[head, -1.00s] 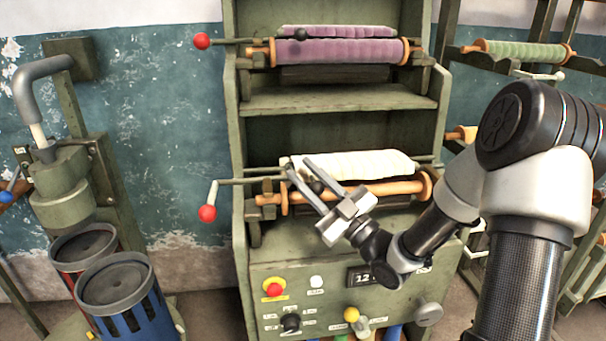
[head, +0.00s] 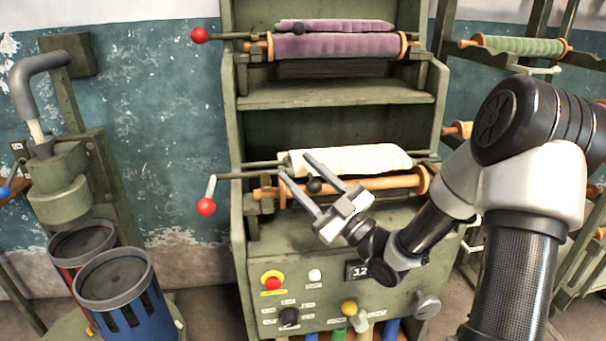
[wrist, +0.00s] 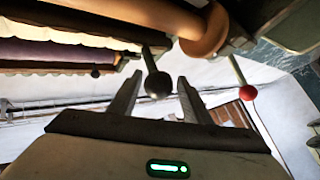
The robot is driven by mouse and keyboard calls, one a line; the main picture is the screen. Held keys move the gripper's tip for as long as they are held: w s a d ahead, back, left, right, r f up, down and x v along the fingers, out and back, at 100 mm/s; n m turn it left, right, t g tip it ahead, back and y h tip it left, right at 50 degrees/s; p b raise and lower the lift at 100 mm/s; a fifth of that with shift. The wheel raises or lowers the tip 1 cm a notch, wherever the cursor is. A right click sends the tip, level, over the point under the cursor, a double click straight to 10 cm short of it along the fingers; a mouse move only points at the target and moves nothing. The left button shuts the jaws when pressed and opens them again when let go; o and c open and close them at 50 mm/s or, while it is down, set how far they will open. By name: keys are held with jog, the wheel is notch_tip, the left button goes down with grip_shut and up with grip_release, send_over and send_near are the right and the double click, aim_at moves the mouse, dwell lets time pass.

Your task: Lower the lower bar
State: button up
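The lower bar (head: 262,164) carries a cream cloth roll (head: 350,160) above an orange-ended roller (head: 395,184) in the machine's lower bay. A black ball knob (head: 314,186) projects at the front of this bar assembly; it also shows in the wrist view (wrist: 158,84). My gripper (head: 296,165) is open, its fingers on either side of the knob in the picture. In the wrist view my gripper (wrist: 157,88) shows a gap between each finger and the knob. I cannot tell how deep the knob sits between them. The fingers hide part of the roller.
A crank with a red ball (head: 206,207) sticks out left of the lower bay. The upper bay holds a purple roll (head: 335,46) and another red ball (head: 199,35). A control panel (head: 330,295) lies below. Blue and red canisters stand at left, a rack at right.

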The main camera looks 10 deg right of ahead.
jog(key=shift+d, duration=0.1)
jog(key=v, duration=1.7)
jog(key=shift+s, duration=0.2)
jog(key=shift+f, duration=0.15)
